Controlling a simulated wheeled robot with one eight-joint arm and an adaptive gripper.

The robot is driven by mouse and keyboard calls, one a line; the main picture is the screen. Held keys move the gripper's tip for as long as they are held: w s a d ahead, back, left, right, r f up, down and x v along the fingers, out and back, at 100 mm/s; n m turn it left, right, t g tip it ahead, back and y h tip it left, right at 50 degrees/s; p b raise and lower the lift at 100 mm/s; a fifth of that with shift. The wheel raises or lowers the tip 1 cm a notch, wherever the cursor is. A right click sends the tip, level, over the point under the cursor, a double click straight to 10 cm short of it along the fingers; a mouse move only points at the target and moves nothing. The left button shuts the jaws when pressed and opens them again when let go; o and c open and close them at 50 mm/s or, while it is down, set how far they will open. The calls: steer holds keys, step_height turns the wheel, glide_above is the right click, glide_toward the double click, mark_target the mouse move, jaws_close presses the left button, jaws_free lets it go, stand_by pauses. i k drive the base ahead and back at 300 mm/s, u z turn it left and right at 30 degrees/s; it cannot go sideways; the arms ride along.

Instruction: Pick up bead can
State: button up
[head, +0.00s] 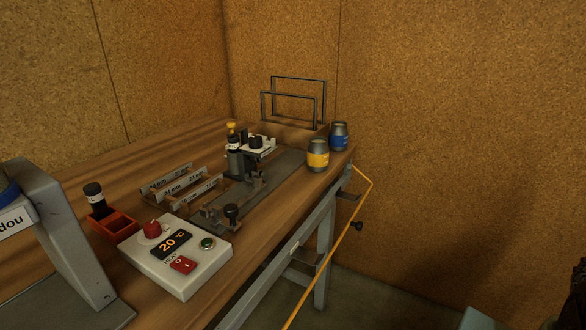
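Two small grey cans stand upright near the far right end of the wooden workbench (85,172). The nearer can (318,155) has a yellow label and stands close to the bench's right edge. The other can (338,136) has a blue label and stands just behind and to the right of it, apart from it. The label text is too small to read, so I cannot tell which is the bead can.
A wire rack (294,100) stands behind the cans. A clamping fixture (250,150) and marked gauge bars (180,185) lie left of them. A control box (178,252) showing 20 °C is nearer. Cork-like walls close the back.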

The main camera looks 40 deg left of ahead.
mark_target(317, 149)
steer(key=k, duration=0.9)
steer(key=u, duration=1.1)
